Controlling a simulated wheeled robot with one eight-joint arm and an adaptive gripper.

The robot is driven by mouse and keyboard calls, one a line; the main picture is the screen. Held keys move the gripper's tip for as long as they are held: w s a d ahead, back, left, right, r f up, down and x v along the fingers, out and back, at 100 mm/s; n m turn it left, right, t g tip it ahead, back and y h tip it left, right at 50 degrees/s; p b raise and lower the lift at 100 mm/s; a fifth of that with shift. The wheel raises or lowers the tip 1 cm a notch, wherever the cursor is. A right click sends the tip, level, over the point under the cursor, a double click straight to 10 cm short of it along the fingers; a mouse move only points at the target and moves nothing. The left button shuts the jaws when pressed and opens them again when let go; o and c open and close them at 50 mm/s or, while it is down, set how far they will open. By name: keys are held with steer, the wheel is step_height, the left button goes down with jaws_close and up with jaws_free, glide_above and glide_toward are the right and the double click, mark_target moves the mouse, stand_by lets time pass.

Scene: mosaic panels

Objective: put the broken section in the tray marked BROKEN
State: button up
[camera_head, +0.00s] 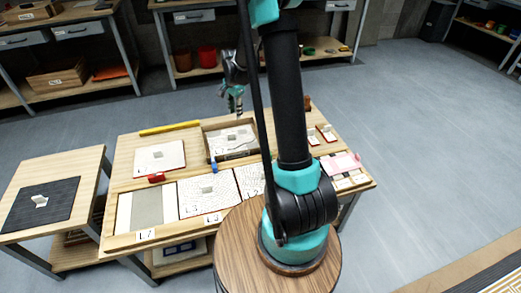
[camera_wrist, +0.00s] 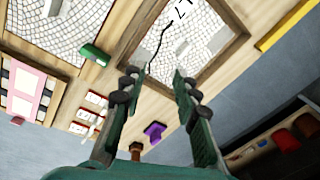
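A pale mosaic section with a dark crack line (camera_head: 232,134) lies in a shallow wooden tray (camera_head: 236,156) at the back of the worktable. It also shows in the wrist view (camera_wrist: 205,50), with dark marks on a light patch near the top. My gripper (camera_head: 236,98) hangs above and behind this tray. In the wrist view its two fingers (camera_wrist: 158,78) are spread with nothing between them, and the cracked section lies beyond the tips. I cannot read the word BROKEN on any tray.
The worktable holds a grey slot (camera_head: 148,208), a pale section (camera_head: 160,157), mosaic panels (camera_head: 206,190) and a yellow bar (camera_head: 170,128). A side table with a dark mat (camera_head: 30,210) stands left. Shelves line the back. My arm hides part of the worktable.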

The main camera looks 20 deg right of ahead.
steer(key=s+d+r+n+t, duration=0.1)
steer(key=s+r+n, duration=0.2)
steer(key=s, duration=0.5)
steer(key=s+d+r+n+t, duration=0.1)
steer(key=s+r+n, duration=0.2)
steer(key=s, duration=0.4)
steer(key=s+f+n+t, duration=0.1)
steer(key=s+n, duration=0.6)
steer(key=s, duration=0.9)
steer(key=shift+d+f, duration=0.25)
steer(key=shift+f, duration=0.25)
